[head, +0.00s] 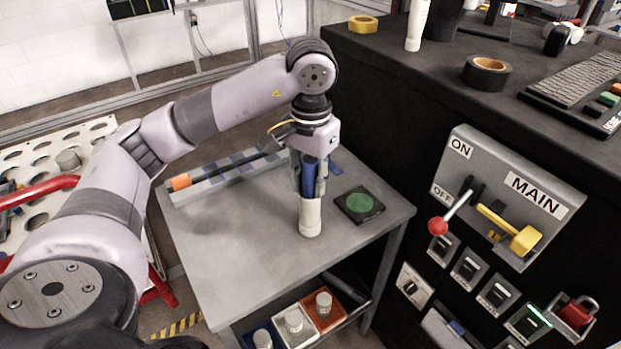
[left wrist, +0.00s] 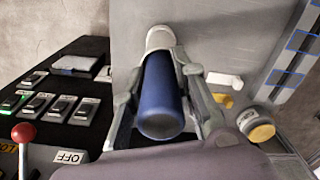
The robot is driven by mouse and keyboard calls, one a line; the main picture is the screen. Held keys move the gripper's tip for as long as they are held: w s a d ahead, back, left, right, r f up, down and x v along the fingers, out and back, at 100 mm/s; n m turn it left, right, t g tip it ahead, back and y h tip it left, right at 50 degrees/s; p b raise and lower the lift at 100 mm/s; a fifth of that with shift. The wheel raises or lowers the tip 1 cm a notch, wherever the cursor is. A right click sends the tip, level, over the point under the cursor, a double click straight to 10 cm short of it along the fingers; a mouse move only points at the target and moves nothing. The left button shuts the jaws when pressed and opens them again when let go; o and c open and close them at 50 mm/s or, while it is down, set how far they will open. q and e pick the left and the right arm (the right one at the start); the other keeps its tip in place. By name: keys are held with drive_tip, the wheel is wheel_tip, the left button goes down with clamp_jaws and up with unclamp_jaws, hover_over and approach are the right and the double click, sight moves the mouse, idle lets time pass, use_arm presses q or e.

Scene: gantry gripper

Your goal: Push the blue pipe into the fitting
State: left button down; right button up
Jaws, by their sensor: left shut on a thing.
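The blue pipe (head: 309,180) is upright between the fingers of my left gripper (head: 309,188), which is shut on it above the grey table (head: 225,240). The white fitting (head: 311,219) is directly below the pipe, upright near the table's middle. In the left wrist view the blue pipe (left wrist: 162,95) runs between the two fingers, and its far end meets the white fitting (left wrist: 160,38), in line with it. How deep the pipe sits in the fitting is hidden. My right gripper is not in view.
A black square with a green disc (head: 359,203) lies right of the fitting. A rack strip (head: 215,181) lies along the table's back. Bins with white fittings (head: 294,320) are below. The black cabinet with a MAIN switch panel (head: 510,190) stands at right. The table's front left is clear.

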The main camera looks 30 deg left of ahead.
use_arm(q)
drive_tip(key=shift+f, duration=0.2)
drive_tip(key=c, duration=1.2)
unclamp_jaws()
drive_tip(key=shift+r, duration=0.1)
wheel_tip(320, 180, up, 12)
drive_tip(key=shift+c, duration=0.4)
